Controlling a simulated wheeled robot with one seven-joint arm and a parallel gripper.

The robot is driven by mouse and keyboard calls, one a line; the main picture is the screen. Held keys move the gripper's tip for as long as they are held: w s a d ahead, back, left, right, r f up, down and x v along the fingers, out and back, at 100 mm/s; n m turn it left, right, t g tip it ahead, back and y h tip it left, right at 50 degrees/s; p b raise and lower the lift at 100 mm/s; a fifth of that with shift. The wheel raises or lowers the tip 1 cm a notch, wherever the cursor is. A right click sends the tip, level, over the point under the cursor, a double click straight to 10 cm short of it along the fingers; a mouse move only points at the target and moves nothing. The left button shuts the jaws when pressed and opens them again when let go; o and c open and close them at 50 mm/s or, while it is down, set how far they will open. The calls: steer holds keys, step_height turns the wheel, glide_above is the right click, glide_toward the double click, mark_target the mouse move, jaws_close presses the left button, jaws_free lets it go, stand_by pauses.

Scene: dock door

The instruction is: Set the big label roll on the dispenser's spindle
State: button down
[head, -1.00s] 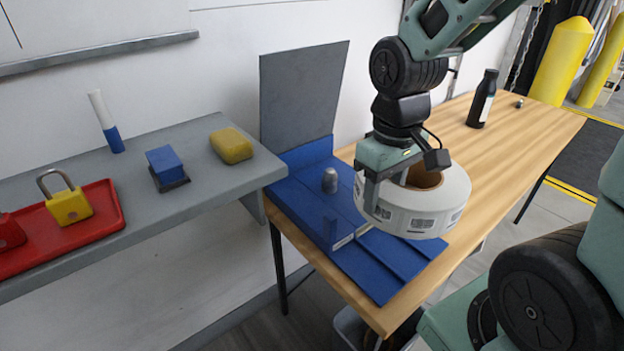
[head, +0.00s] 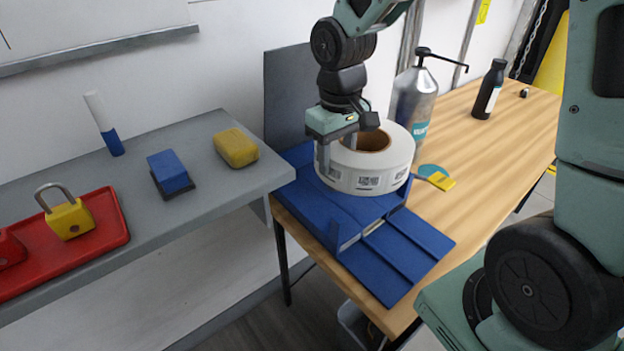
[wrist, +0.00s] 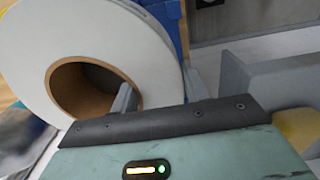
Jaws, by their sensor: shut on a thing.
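The big label roll (head: 395,165) is white with printed labels and a brown core. My gripper (head: 338,152) is shut on its wall at the near left, one finger inside the core and one outside. The wrist view shows the roll (wrist: 130,50) and my gripper (wrist: 160,93) closely; the visible core looks empty apart from a finger. The blue dispenser (head: 345,220), with a grey back plate (head: 290,95), is under the roll. Its spindle is hidden behind the roll and fingers. I cannot tell whether the core is around the spindle or how high the roll sits.
On the wooden table (head: 455,130) stand a metal pump bottle (head: 414,105), a dark bottle (head: 488,90) and a teal-and-yellow item (head: 436,177). The grey shelf (head: 215,185) at left holds a yellow block (head: 236,148), a blue block (head: 170,171) and a red tray (head: 105,235) with padlocks.

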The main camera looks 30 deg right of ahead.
steer(key=w+a, duration=0.1)
steer(key=w, duration=0.6)
steer(key=f, duration=1)
steer(key=shift+a+f, duration=0.2)
steer(key=shift+f, duration=0.1)
steer(key=shift+w+f, duration=0.15)
steer(key=shift+f, duration=0.25)
steer(key=shift+f, duration=0.1)
steer(key=c, duration=0.7)
jaws_free()
step_height(320, 180, up, 12)
steer(key=shift+r+p, duration=0.1)
steer(key=shift+p, duration=0.3)
